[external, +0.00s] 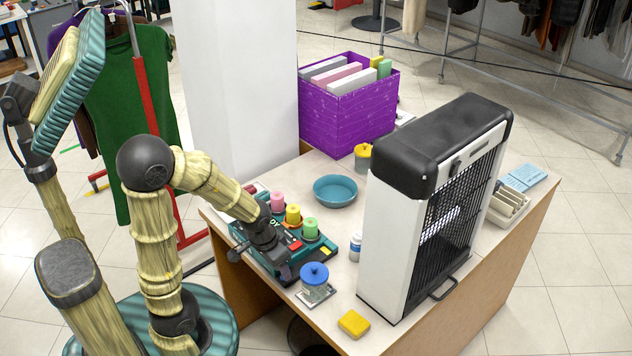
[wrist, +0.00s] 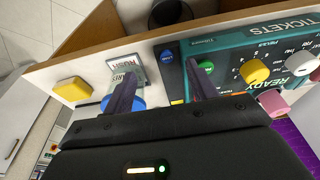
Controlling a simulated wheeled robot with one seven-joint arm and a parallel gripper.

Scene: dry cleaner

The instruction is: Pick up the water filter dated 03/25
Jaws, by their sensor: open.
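I cannot make out the date 03/25 on anything, and no object is clearly recognisable as a water filter. My gripper (external: 288,273) is over the near left part of the table, by the green ticket panel (external: 327,262). In the wrist view my gripper (wrist: 160,70) is open, with nothing seen between its fingers. A blue-topped piece (external: 314,273) on a clear base stands just right of it. In the wrist view its blue top (wrist: 128,101) is partly hidden by the left finger, near a "RUSH" label (wrist: 126,62). The right finger crosses the panel's edge.
Pink (external: 277,201), yellow (external: 293,214) and green (external: 310,228) pieces stand on the panel. A tall black-and-white appliance (external: 390,235) blocks the right.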

